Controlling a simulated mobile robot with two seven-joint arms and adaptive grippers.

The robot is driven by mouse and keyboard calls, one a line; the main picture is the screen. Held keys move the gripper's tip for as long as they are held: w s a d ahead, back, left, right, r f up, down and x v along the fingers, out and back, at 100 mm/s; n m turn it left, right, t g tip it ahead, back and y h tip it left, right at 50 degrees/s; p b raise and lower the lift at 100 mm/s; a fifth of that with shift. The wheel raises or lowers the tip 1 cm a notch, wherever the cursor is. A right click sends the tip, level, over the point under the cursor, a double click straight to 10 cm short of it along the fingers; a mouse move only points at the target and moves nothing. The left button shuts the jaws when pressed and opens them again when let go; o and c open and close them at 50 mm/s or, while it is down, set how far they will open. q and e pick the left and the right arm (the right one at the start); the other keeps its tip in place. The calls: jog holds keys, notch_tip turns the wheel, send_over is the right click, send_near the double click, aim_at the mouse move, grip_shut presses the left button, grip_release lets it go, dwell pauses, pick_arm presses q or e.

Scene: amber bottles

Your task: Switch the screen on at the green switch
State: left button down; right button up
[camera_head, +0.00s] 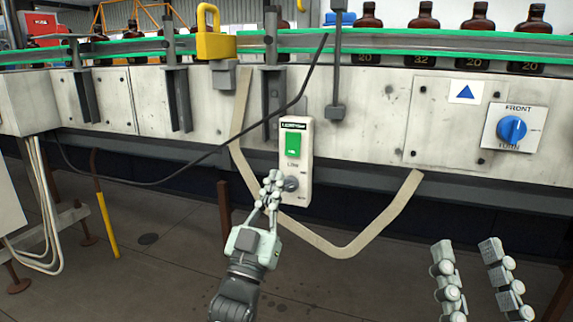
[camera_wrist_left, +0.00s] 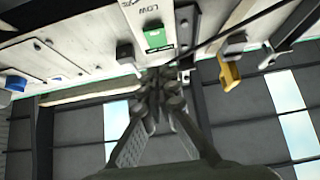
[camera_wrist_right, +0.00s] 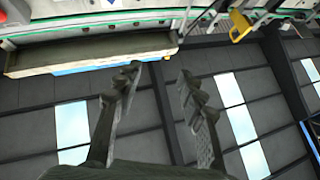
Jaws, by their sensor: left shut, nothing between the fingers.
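The green switch (camera_head: 293,145) sits on the upper part of a pale upright box (camera_head: 301,190) on the front of the conveyor. It also shows in the left wrist view (camera_wrist_left: 156,39), just beyond the fingers. Below it on the box is a dark grey knob (camera_head: 291,184). My left gripper (camera_head: 272,182) is shut and empty, its fingertips in front of the box beside the knob, below the green switch. I cannot tell whether the fingertips touch the box. My right gripper (camera_head: 480,268) is open and empty at the lower right, away from the conveyor; it also shows in the right wrist view (camera_wrist_right: 158,80). No screen is clearly visible.
A blue rotary knob (camera_head: 511,129) is on a white plate at the right. Several amber bottles (camera_head: 424,22) stand on the conveyor behind a green rail (camera_head: 400,41). A yellow padlock-shaped part (camera_head: 215,46) is at the upper left. A beige strap (camera_head: 390,212) hangs around the box.

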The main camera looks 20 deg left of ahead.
aim_at(292, 148)
pick_arm(q)
jog(key=w, duration=0.2)
jog(key=w+r, duration=0.1)
jog(key=w, duration=0.3)
jog(key=shift+w+d+r+b, duration=0.1)
jog(key=shift+w+r+b, duration=0.25)
jog(key=shift+w, duration=0.05)
pick_arm(e)
jog(key=shift+s+d+r+t, duration=0.3)
jog(key=shift+s+r+t, duration=0.15)
jog(key=shift+r+t, duration=0.2)
jog(key=shift+f, duration=0.1)
